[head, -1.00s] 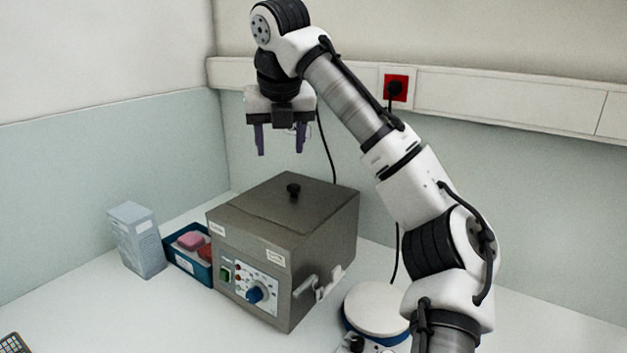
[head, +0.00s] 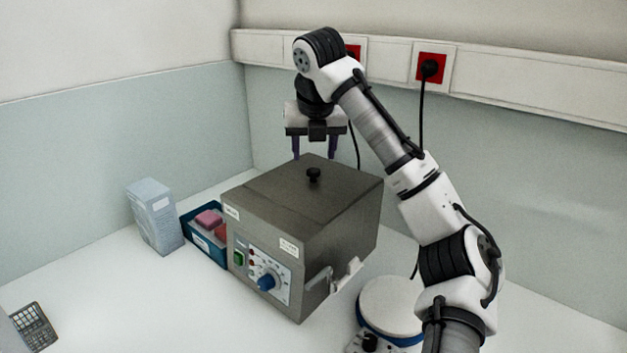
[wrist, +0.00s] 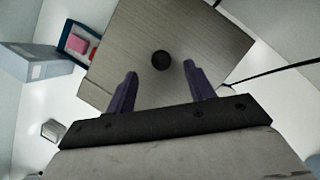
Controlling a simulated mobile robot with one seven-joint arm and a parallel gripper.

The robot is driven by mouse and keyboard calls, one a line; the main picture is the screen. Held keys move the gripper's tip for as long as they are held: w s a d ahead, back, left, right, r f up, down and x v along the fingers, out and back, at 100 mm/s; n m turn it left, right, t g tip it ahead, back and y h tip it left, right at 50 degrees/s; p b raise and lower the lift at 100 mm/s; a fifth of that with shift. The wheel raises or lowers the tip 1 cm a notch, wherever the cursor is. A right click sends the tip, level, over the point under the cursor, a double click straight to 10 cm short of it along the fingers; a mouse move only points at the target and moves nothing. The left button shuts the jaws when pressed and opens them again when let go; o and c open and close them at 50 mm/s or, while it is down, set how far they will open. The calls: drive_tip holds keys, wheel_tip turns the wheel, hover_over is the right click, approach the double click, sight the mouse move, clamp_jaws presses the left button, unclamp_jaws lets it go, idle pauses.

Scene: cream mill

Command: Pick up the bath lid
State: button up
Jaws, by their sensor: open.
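The bath lid (head: 270,186) is the flat dark metal top of a box-shaped water bath (head: 283,240). A round black knob (head: 314,174) stands up from its middle. My gripper (head: 314,155) is open and empty, above the far part of the lid in the head view, and appears not to touch it.
A blue tray (head: 190,237) with pink and red items stands left of the bath, beside a pale box (head: 155,215). A round white-topped device (head: 392,303) is on the right. A cable (head: 421,150) hangs from a red wall socket (head: 431,67).

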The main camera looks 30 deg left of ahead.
sight(313, 170)
drive_tip(key=p+x, duration=0.1)
drive_tip(key=x, duration=0.4)
drive_tip(key=shift+s+d+f+p, duration=0.1)
drive_tip(key=shift+d+p, duration=0.05)
drive_tip(key=shift+p, duration=0.2)
drive_tip(key=c, duration=1)
wheel_tip(313, 170, up, 22)
drive_tip(key=p, duration=0.2)
drive_tip(key=shift+p, duration=0.35)
